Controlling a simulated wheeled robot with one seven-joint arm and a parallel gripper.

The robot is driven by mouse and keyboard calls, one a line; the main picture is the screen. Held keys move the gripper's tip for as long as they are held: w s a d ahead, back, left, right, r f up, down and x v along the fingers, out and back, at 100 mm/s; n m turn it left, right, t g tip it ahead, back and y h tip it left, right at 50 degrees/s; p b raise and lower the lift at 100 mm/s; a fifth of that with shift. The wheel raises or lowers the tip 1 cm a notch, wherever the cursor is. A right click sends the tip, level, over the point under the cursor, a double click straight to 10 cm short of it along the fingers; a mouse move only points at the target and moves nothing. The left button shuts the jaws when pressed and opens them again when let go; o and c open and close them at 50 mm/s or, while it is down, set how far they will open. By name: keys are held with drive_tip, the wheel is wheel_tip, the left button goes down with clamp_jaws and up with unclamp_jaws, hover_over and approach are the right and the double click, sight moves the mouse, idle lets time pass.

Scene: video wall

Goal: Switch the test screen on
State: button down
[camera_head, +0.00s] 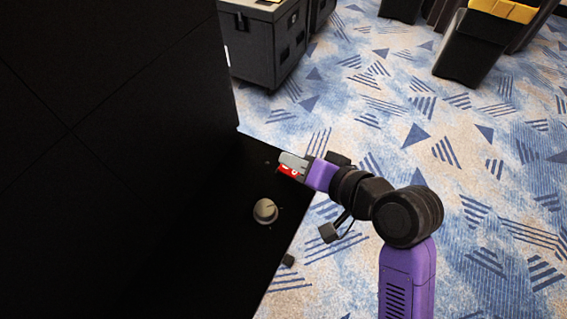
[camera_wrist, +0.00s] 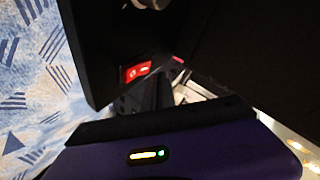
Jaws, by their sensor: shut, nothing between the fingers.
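The test screen is most likely the tall black panelled wall (camera_head: 90,110) on the left; its face is dark. A black control ledge (camera_head: 225,235) juts from its base. On the ledge is a red rocker switch (camera_head: 289,171) with white marks; it also shows in the wrist view (camera_wrist: 137,72). A grey round knob (camera_head: 265,211) sits nearer on the ledge, and its edge shows at the top of the wrist view (camera_wrist: 150,3). My gripper (camera_head: 291,161) is shut and empty, right at the switch and partly covering it. Whether it touches the switch, I cannot tell.
A black case (camera_head: 262,45) stands on the floor behind the ledge. Patterned blue and beige carpet (camera_head: 420,120) is free to the right of the ledge.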

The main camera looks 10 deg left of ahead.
drive_tip(key=shift+f, duration=0.15)
drive_tip(key=shift+a+f, duration=0.1)
drive_tip(key=shift+f, duration=0.1)
drive_tip(key=shift+a+f, duration=0.1)
drive_tip(key=shift+f, duration=0.3)
idle(0.6)
drive_tip(key=shift+r, duration=0.15)
drive_tip(key=shift+d+r+p, duration=0.25)
drive_tip(key=shift+r+p, duration=0.45)
drive_tip(key=shift+p, duration=0.1)
drive_tip(key=r+p, duration=0.1)
drive_tip(key=d+r+p, duration=0.1)
drive_tip(key=r+p, duration=0.2)
drive_tip(key=p, duration=0.1)
drive_tip(key=shift+s+d+r, duration=0.2)
drive_tip(key=shift+s+r, duration=0.05)
drive_tip(key=shift+r, duration=0.15)
idle(0.5)
